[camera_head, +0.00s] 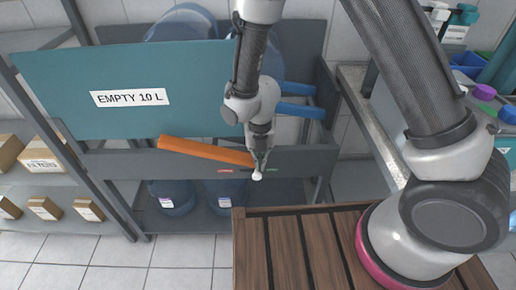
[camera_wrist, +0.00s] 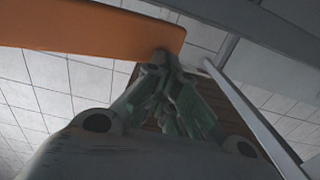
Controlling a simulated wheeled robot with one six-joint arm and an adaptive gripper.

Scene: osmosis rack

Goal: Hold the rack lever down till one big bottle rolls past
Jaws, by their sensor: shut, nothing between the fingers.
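The rack (camera_head: 110,165) is grey, with a teal panel labelled EMPTY 10 L. A small white knob (camera_head: 257,176) shows at its front, by a slot with red and green marks; I take it for the lever's end. My gripper (camera_head: 259,162) points down, its fingers shut and empty, just above the knob in the picture; contact cannot be told. An orange bar (camera_head: 205,151) slopes down to the right, its end beside my fingers. In the wrist view, the bar passes close beyond my fingertips (camera_wrist: 165,65). Large blue bottles (camera_head: 185,22) sit behind the panel, partly hidden.
Other blue bottles (camera_head: 173,198) stand below the rack's front rail. Blue bars (camera_head: 300,111) stick out on the right. Shelves with cardboard boxes (camera_head: 42,160) are at the left. A counter (camera_head: 365,110) with coloured items runs along the right. White floor tiles show in front.

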